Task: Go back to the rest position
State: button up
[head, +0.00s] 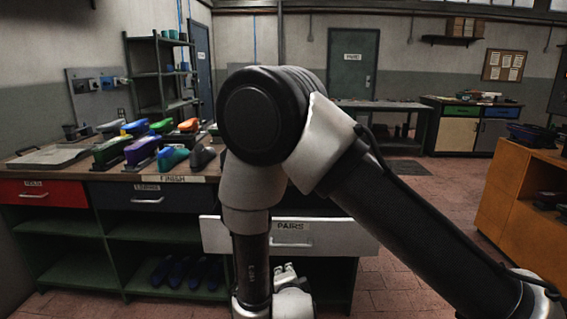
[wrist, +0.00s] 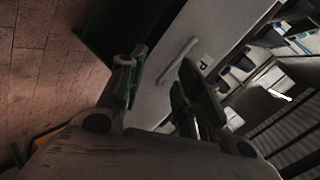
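My gripper (wrist: 160,68) is at the lower middle of the wrist view, with its two dark fingers spread apart and nothing held between them. The white drawer labelled PAIRS (head: 345,237) stands out from the bench in the head view, so it is at least partly open. Its front also fills the middle of the wrist view (wrist: 205,28). The drawer's handle (wrist: 178,60) shows beyond the gap between the fingers; I cannot tell how far off. In the head view my arm crosses the middle and hides part of the bench, and the fingers cannot be made out.
The workbench (head: 105,177) carries several coloured shoe-like pieces and a grey press plate (head: 50,156). A red drawer (head: 38,193) and a dark blue drawer (head: 150,197) are shut. An orange cabinet (head: 512,195) stands at the right. Brick floor (head: 440,190) lies free between.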

jog(key=s+a+f+n+g+y, duration=0.2)
jog(key=s+f+n+g, duration=0.4)
jog(key=s+n, duration=0.1)
jog(key=s+d+r+n+g, duration=0.1)
jog(key=s+r+n+g, duration=0.3)
jog(key=n, duration=0.1)
jog(key=s+d+r, duration=0.2)
jog(key=d+r, duration=0.9)
jog(key=d, duration=0.1)
jog(key=s+d+r+n+t+h, duration=0.1)
jog(key=s+d+r, duration=0.2)
jog(key=d+r, duration=0.8)
jog(key=s+d+r+n+t+h, duration=0.1)
jog(key=s+d+r, duration=0.2)
jog(key=d+r, duration=0.8)
jog(key=shift+s+d, duration=0.2)
jog(key=shift+d, duration=1)
